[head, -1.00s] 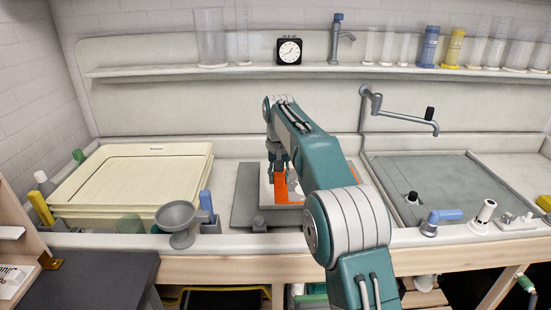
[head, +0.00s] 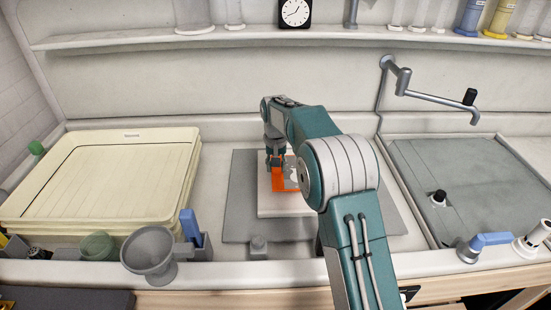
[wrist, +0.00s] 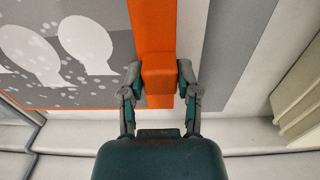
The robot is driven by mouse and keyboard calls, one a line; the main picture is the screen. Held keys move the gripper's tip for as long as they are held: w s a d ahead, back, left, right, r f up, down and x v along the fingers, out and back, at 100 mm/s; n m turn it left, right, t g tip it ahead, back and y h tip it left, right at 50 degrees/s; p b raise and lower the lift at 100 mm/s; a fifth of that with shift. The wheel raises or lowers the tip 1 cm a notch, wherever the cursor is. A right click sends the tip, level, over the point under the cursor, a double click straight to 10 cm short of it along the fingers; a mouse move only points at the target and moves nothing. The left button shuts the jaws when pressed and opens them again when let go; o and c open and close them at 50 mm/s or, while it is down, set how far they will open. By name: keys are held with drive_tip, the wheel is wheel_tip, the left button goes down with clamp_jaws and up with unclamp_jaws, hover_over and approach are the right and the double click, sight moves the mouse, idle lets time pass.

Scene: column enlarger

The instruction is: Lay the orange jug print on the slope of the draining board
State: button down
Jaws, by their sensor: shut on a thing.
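The orange jug print (head: 279,182) lies on a pale slab on a grey board in the head view, partly hidden by my arm. In the wrist view the print (wrist: 75,50) shows a grey field with white shapes and an orange border. My gripper (wrist: 160,78) is shut on an orange block at the print's edge; in the head view my gripper (head: 275,158) is over the print's left side. I cannot tell whether the print is lifted off the slab.
Stacked cream trays (head: 105,175) stand at left, with a grey funnel (head: 150,254) and a blue-handled item (head: 191,228) in front. A grey panel (head: 470,185) and a swing tap (head: 425,92) are at right. A shelf (head: 130,38) with cylinders and a clock (head: 295,12) runs behind.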

sight(277, 178)
drive_tip(key=shift+w+d+f, duration=0.1)
drive_tip(key=shift+w+f, duration=0.05)
drive_tip(key=shift+f, duration=0.1)
drive_tip(key=shift+d, duration=0.15)
drive_tip(key=shift+f, duration=2.5)
drive_tip(key=shift+c, duration=1.3)
unclamp_jaws()
drive_tip(key=shift+r, duration=0.1)
